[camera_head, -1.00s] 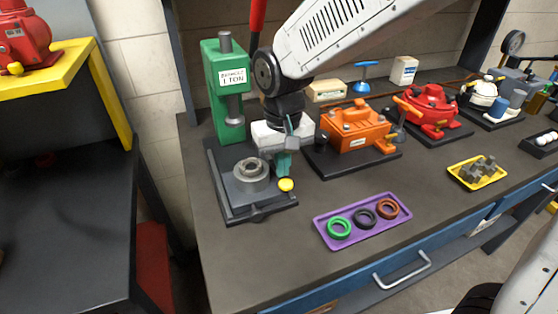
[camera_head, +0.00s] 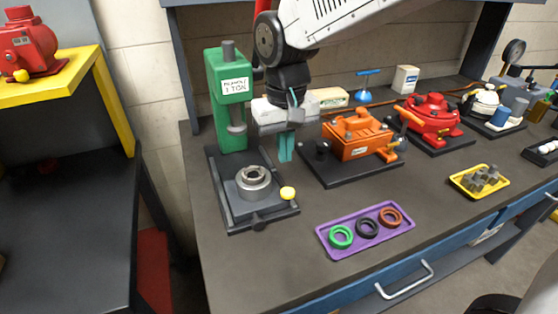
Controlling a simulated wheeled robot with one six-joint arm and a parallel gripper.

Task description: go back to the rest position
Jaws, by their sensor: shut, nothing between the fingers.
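My gripper (camera_head: 286,147) is shut and empty, its teal fingers pointing down. It hangs above the bench between the green press and the orange motor. The green press (camera_head: 230,105), with a white label, stands at the left of the bench on a dark base.
An orange motor (camera_head: 358,136), a red motor (camera_head: 432,112) and a white motor (camera_head: 484,100) line the bench. A purple tray (camera_head: 344,246) holds green, black and brown rings. A yellow tray (camera_head: 466,187) holds grey parts. Bare bench lies between the trays.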

